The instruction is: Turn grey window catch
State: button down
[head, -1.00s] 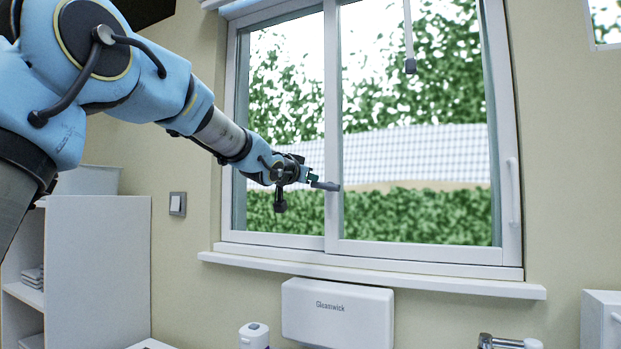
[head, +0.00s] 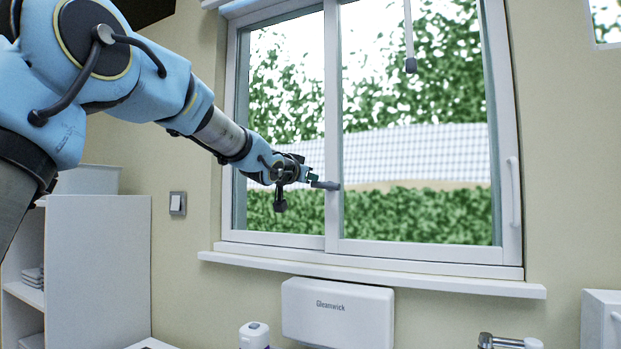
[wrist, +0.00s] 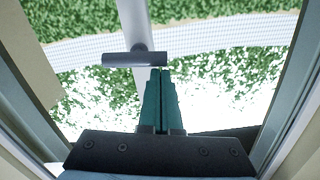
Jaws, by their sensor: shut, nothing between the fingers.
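The grey window catch (head: 326,186) sits on the upright middle bar of the window, its lever lying nearly level and pointing left. In the wrist view the catch (wrist: 134,59) is a grey bar across the white window bar. My gripper (head: 311,177) is at the catch's left end in the head view. In the wrist view my gripper's green fingers (wrist: 160,72) are closed together, with their tips right beside the lever near its free end. Nothing is held between them. I cannot tell whether the tips touch the lever.
The white window frame (head: 331,130) surrounds the panes, with a sill (head: 372,279) below. A pull cord with a dark end (head: 410,66) hangs at the upper right. A white dispenser box (head: 337,312) is under the sill. A white shelf unit (head: 98,265) stands at left.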

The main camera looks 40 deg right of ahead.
jog(key=s+a+r+p, duration=0.1)
jog(key=s+a+r, duration=0.3)
jog(key=a, duration=0.5)
jog(key=shift+s+r+p, duration=0.2)
jog(key=shift+s+p, duration=0.1)
jog(key=shift+s, duration=0.55)
jog(key=shift+a, duration=0.1)
